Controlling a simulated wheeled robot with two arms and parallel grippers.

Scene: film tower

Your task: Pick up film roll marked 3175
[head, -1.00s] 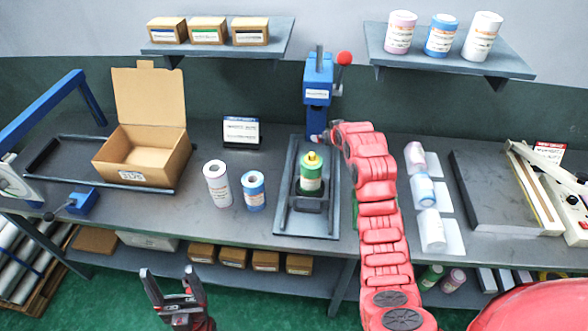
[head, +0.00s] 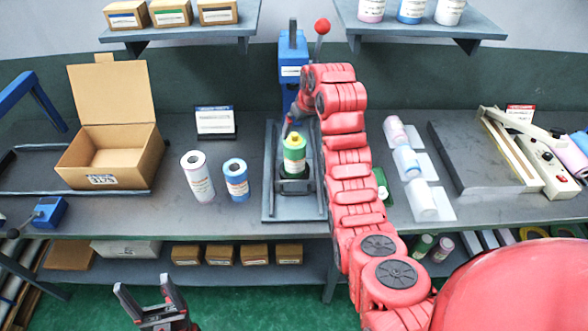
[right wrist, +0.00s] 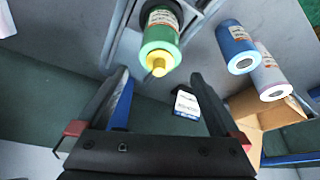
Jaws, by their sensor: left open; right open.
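A green roll with a yellow top (head: 294,157) stands upright on the tray of the blue press; it also shows in the right wrist view (right wrist: 160,38). A white roll (head: 198,178) and a blue roll (head: 236,180) stand to its left. Their print is too small to read, so I cannot tell which is marked 3175. My right gripper (right wrist: 162,84) is open and empty, with the green roll beyond its fingertips; in the head view the arm partly hides it near that roll. My left gripper (head: 146,290) is open and empty, low in front of the bench.
An open cardboard box (head: 110,157) stands on the left. The blue press (head: 293,70) rises behind the green roll. Several pale rolls (head: 408,162) lie on sheets at right, beside a dark slab (head: 475,160). Bare bench lies between box and white roll.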

